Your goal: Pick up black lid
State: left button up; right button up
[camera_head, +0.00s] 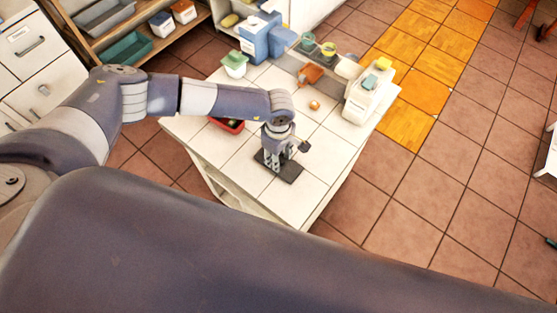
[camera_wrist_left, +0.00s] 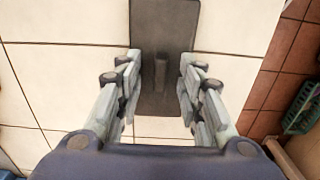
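The black lid (camera_head: 291,173) is a flat, dark rectangle lying on the white tiled top of the table (camera_head: 208,148). In the left wrist view, the lid (camera_wrist_left: 165,28) runs away from my gripper, with a narrow raised handle (camera_wrist_left: 161,75) at its middle. My left gripper (camera_head: 272,164) points down over the lid and hides part of it. In the left wrist view, my left gripper (camera_wrist_left: 161,62) is open, with one finger on each side of the handle and a gap on both sides. Whether the fingertips touch the lid is unclear. My right gripper is not seen.
A red tray (camera_head: 232,127) sits partly behind my left arm. A blue container (camera_head: 261,38), a green-lidded container (camera_head: 234,65), an orange-brown item (camera_head: 311,75) and a white box (camera_head: 365,98) stand farther back. Bare tiles lie right of the lid.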

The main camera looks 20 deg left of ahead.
pick_arm(q)
jog(key=shift+c, duration=0.6)
grip_shut()
jog(key=shift+r, duration=0.1)
